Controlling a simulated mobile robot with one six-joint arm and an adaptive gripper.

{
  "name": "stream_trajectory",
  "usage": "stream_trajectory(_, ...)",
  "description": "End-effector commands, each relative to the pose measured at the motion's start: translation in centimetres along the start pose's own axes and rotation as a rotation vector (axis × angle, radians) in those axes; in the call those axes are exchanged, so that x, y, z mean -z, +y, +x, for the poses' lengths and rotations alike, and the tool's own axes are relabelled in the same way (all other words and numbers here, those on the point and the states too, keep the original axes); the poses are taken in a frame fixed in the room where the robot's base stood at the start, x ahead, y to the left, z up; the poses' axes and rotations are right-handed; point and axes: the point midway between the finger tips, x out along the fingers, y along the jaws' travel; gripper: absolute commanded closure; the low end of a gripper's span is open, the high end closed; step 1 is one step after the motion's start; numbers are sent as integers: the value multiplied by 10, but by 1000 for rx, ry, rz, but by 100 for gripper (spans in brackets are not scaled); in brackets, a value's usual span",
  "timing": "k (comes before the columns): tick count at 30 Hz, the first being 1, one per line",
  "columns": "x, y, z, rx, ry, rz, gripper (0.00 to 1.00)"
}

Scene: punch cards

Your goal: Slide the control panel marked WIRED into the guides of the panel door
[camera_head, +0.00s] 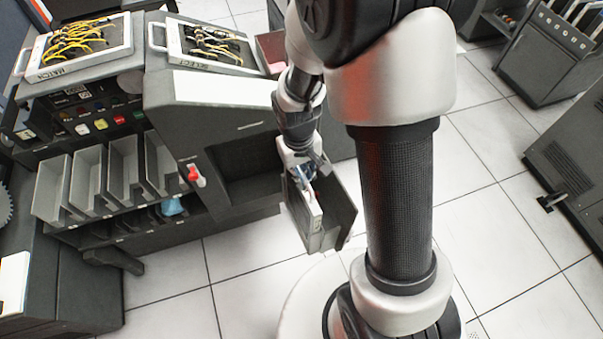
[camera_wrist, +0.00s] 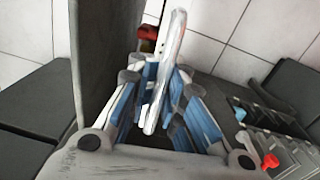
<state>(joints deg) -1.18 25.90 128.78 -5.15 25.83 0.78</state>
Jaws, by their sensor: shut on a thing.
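My gripper (camera_head: 302,172) hangs in front of the machine's right side. In the wrist view, its blue-padded fingers (camera_wrist: 165,105) are closed around a long pale bar (camera_wrist: 168,70), which looks like the handle or edge of the control panel. In the head view, this panel (camera_head: 305,222) hangs upright below the gripper, and no WIRED mark is readable. A dark upright plate (camera_head: 341,205), apparently the panel door, stands close on its right. It fills the left of the wrist view (camera_wrist: 103,50). The guides are hidden, and I cannot tell whether panel and door touch.
The machine has a dark recess (camera_head: 262,170) left of the gripper and a red-handled switch (camera_head: 195,176). Grey bins (camera_head: 90,178) line its front. Two wired panels, one on the left (camera_head: 80,47) and one marked SELECT (camera_head: 210,46), lie on top. Tiled floor (camera_head: 490,225) is open at right.

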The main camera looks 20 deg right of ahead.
Motion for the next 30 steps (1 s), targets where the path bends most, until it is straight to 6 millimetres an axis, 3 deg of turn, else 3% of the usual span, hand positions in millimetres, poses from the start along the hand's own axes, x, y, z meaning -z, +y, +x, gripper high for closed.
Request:
stream_trajectory(10, 1, 0, 1, 0, 3, 1, 100)
stream_trajectory(30, 1, -1, 25, 0, 3, 0, 100)
